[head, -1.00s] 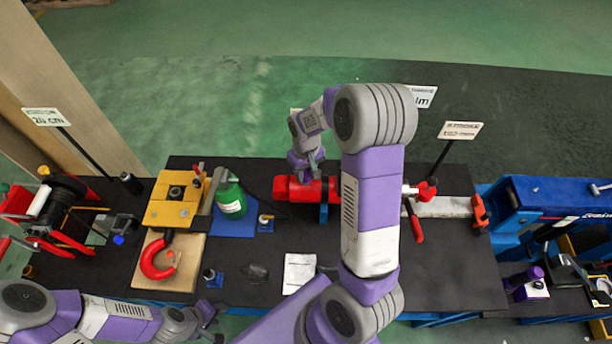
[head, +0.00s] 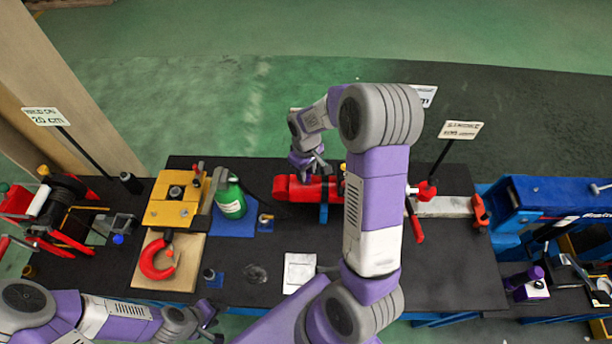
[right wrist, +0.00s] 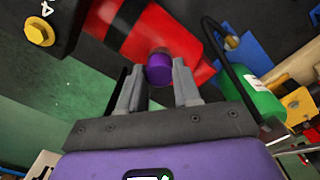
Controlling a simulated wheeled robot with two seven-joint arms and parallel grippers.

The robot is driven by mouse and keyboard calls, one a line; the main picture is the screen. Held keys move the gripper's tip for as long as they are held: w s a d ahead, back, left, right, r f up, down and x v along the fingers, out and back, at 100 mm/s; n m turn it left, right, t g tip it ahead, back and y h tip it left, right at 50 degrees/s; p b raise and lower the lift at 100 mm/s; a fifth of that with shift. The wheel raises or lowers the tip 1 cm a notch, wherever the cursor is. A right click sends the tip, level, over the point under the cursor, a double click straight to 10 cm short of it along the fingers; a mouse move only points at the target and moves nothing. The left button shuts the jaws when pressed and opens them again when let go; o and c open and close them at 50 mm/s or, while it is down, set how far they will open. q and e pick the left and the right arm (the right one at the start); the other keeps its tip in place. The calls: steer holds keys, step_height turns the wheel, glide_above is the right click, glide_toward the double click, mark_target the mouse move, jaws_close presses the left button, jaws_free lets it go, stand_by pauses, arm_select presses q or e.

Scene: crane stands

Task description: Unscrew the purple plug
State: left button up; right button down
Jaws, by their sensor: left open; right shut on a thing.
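The purple plug (right wrist: 159,68) sits at the side of a red cylinder (right wrist: 130,32) in the right wrist view. The fingertips of my right gripper (right wrist: 158,90) are shut on it, one on each side. In the head view the red cylinder (head: 290,190) lies across the back middle of the table, and my right gripper (head: 310,168) reaches down to it from behind. The plug is hidden there. My left gripper (head: 212,325) is open and empty at the front left, apart from everything on the table.
A green bottle (head: 231,198) and a yellow block (head: 172,212) stand left of the cylinder. A red hook (head: 152,262) lies in front of the block. A white card (head: 299,272) lies at the front middle. My right arm covers the table's middle right.

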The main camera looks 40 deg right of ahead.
steer(key=shift+n, duration=0.8)
steer(key=n, duration=0.3)
steer(key=shift+n, duration=0.4)
steer(key=shift+r+p, duration=1.75)
steer(key=shift+r, duration=0.3)
